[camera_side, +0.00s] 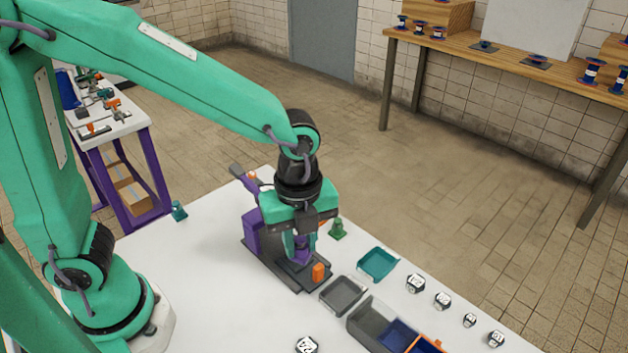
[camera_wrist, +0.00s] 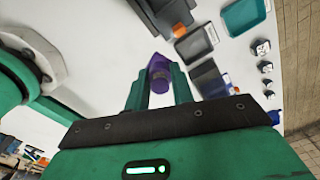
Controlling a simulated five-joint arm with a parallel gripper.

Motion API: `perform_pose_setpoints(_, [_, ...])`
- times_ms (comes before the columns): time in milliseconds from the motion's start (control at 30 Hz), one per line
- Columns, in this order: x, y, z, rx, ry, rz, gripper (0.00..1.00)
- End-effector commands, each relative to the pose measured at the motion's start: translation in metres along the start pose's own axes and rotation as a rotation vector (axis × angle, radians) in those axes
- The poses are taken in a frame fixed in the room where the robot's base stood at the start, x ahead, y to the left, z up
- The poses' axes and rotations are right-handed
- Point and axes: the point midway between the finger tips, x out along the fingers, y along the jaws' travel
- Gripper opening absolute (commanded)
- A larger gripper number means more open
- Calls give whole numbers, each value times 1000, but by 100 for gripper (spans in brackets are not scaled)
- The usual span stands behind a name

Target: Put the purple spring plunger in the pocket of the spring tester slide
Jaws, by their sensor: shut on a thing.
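The purple spring plunger (camera_wrist: 158,72) is held between the green fingers of my gripper (camera_wrist: 160,84) in the wrist view. In the side view my gripper (camera_side: 302,252) points down over the spring tester (camera_side: 253,233), with a little of the plunger (camera_side: 301,242) showing between the fingers. The tester has a purple block, a dark base and an orange knob (camera_side: 318,271) at its near right end. Part of its dark slide (camera_wrist: 152,18) shows at the top of the wrist view. The pocket is hidden, and I cannot tell whether the plunger's lower end touches it.
A grey tray (camera_side: 343,308), a teal tray (camera_side: 394,262) and a divided bin (camera_side: 366,330) stand right of the tester. Several numbered dark blocks (camera_side: 442,300) lie farther right. A small green piece (camera_side: 337,231) stands behind the tester. The table's left front is mostly clear.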

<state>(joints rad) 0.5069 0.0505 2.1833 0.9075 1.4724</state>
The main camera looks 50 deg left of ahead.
Motion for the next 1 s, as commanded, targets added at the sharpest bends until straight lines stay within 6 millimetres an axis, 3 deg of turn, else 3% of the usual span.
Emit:
perform_pose_setpoints(233, [-2,24,-22,281,0,-1,0])
perform_pose_setpoints(533, [-2,32,-29,380,0,0,0])
perform_pose_setpoints(767, [2,29,-23,377,0,1,0])
perform_pose_setpoints(1000, [18,19,2,371,0,3,0])
